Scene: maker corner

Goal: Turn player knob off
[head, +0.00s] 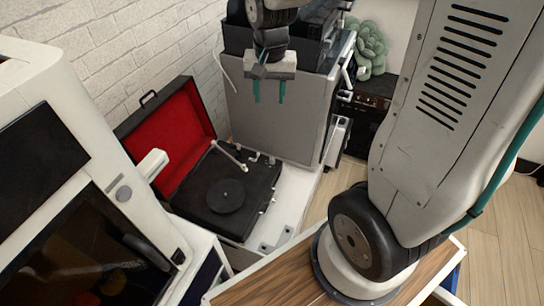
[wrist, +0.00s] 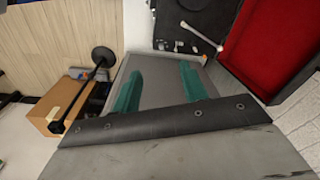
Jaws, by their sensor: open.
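The record player (head: 200,214) is a black case with its red-lined lid (head: 175,130) open, a dark platter and a pale tonearm. It stands on a white surface. Small pale knob-like parts show on the player's edge in the wrist view (wrist: 178,46); which one is the player knob, and its setting, I cannot tell. My gripper (head: 269,100) is open and empty, with two teal fingers pointing down. In the head view it appears in front of the grey cabinet, above and to the right of the player, apart from it. Both fingers also show in the wrist view (wrist: 160,72).
The grey cabinet (head: 268,122) with black items on top stands behind the player. A white machine (head: 40,80) with a dark window is at the left. A wood-topped table (head: 280,280) is in front. A brown box (wrist: 62,105) shows in the wrist view.

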